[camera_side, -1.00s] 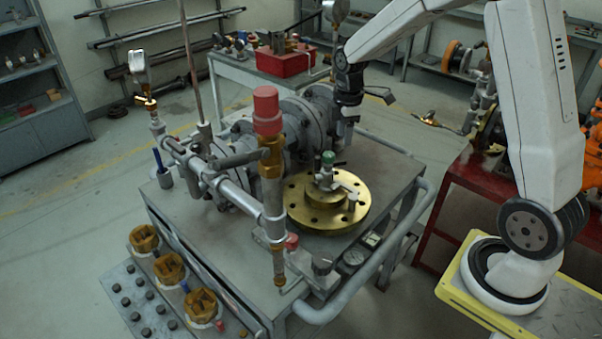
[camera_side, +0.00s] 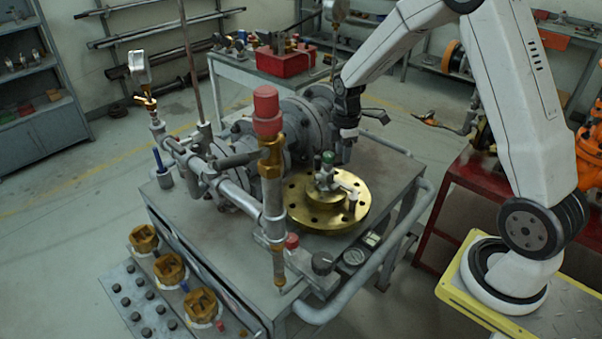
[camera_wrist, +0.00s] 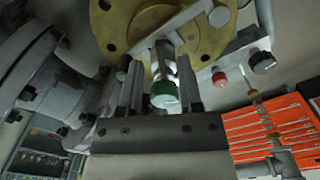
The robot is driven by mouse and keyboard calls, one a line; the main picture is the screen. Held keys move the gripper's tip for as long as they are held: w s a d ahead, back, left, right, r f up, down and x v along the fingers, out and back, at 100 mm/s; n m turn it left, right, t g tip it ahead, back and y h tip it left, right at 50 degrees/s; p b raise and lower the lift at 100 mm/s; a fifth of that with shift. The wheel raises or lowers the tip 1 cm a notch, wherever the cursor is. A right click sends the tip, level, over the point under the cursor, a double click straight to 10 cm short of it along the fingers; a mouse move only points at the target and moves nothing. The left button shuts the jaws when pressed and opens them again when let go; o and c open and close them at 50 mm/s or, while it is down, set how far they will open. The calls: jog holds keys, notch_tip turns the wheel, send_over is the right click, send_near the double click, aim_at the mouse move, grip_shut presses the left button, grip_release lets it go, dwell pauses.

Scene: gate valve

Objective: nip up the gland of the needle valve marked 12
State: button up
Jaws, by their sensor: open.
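A small silver valve (camera_side: 325,180) with a green cap (camera_side: 328,158) stands on a round brass flange (camera_side: 300,208) on the bench. I cannot read a number on it. In the side view my gripper (camera_side: 343,158) points down just behind and right of the green cap, close to it; I cannot tell whether they touch. In the wrist view my gripper (camera_wrist: 160,75) is open, a finger on each side of the green cap (camera_wrist: 164,95) as seen from there. The brass flange (camera_wrist: 112,25) lies beyond. The gland is too small to make out.
A grey flanged pipe body (camera_side: 305,120) stands close behind the valve. A vertical pipe with a red cap (camera_side: 267,110) stands to its left. A tubular rail (camera_side: 410,225) runs along the bench's right edge. A red box (camera_side: 285,60) sits on the rear bench.

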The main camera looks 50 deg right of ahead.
jog(key=shift+f, duration=0.9)
grip_shut()
jog(key=shift+s+a+m, duration=0.2)
jog(key=shift+m, duration=0.7)
jog(key=shift+s+a+m, duration=0.2)
jog(key=shift+m, duration=0.7)
jog(key=shift+s+a+m, duration=0.2)
jog(key=shift+m, duration=0.7)
grip_release()
